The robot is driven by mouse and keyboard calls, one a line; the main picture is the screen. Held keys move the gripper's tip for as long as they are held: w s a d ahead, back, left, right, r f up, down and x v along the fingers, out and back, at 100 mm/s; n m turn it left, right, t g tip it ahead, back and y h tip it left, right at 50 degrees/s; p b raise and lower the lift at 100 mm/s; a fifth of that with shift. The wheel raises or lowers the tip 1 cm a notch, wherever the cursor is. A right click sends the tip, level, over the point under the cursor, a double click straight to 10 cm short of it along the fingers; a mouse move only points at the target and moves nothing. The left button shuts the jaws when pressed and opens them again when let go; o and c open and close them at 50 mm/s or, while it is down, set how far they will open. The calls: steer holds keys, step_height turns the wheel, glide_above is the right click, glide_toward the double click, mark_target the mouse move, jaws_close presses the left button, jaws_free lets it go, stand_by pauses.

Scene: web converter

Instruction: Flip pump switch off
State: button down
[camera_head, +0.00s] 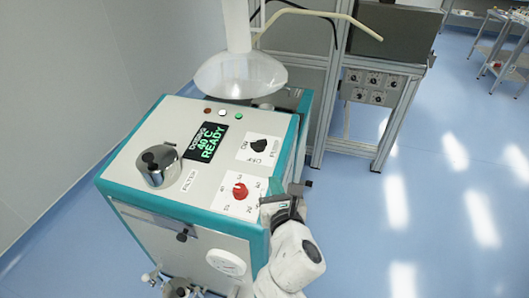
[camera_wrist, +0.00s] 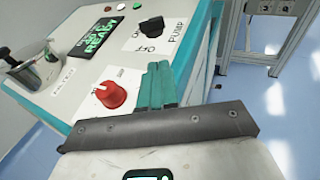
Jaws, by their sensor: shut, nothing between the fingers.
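The pump switch is a black knob (camera_head: 258,145) on a white plate marked ON, OFF and PUMP, on the top panel of a white and teal machine (camera_head: 150,215). The knob (camera_wrist: 152,27) also shows in the wrist view, beyond my fingertips. I cannot tell for sure which mark it points to. My gripper (camera_head: 276,188) is at the right edge of the panel, beside the red dial and nearer than the pump knob. In the wrist view its teal fingers (camera_wrist: 158,72) are together and empty, apart from the knob.
A red dial (camera_head: 240,191) sits left of my gripper. A metal pot (camera_head: 159,165) and a lit display reading 40 C READY (camera_head: 208,141) are farther left. A clear dome (camera_head: 239,75) hangs over the back.

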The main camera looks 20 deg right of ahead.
mark_target(263, 145)
steer(key=shift+w, duration=0.15)
steer(key=x, duration=0.4)
steer(key=b+x, duration=0.1)
steer(key=x, duration=0.4)
steer(key=r+x, duration=0.1)
steer(key=x, duration=0.3)
steer(key=shift+w+b, duration=0.3)
steer(key=shift+w, duration=0.1)
